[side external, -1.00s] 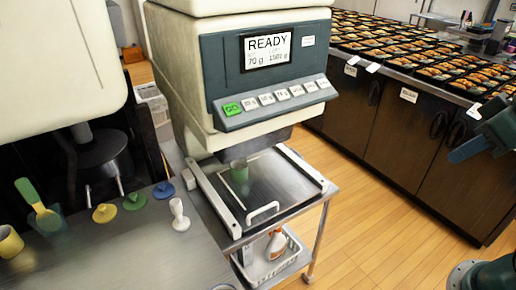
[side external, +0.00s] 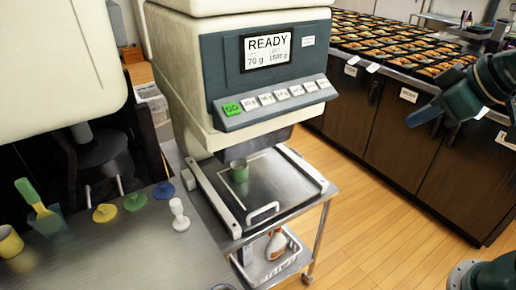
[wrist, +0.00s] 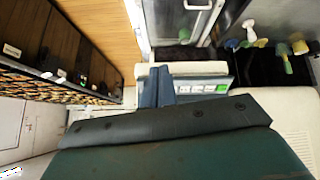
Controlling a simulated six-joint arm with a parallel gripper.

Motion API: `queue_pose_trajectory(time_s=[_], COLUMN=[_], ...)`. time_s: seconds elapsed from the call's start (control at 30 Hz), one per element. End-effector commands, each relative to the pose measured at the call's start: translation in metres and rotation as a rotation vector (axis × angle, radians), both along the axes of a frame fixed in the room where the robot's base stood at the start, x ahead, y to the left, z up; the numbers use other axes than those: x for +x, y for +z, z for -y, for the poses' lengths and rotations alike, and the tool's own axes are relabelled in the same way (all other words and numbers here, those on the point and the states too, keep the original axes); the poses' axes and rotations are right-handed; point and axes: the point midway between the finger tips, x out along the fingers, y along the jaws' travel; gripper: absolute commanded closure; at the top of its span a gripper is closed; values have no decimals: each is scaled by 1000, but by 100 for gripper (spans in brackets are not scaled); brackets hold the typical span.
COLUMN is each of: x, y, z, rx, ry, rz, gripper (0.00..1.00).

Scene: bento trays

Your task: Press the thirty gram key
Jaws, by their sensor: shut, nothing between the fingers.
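The dispensing machine's key panel (side external: 275,102) has a green GO key (side external: 232,109) at left and a row of several white keys (side external: 282,94) to its right. Their small labels are too blurred for me to tell which is thirty gram. The display (side external: 267,48) reads READY and 70 g. My gripper (side external: 424,112) is shut and empty, to the right of the panel and apart from it. In the wrist view my shut fingers (wrist: 157,82) cover part of the key row; some white keys and the green key (wrist: 222,88) show beside them.
Rows of filled bento trays (side external: 385,42) cover the counter behind. Open floor lies between machine and counter.

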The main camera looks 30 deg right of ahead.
Motion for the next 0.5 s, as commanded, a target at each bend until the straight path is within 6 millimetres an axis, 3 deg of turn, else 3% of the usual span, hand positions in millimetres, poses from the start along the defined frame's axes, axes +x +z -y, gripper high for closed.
queue_pose_trajectory(time_s=[0.1,0.5], x=[31,126], y=[7,31], z=[-10,-60], rx=[-48,-240], ry=[64,263], rz=[64,307], gripper=[100,100])
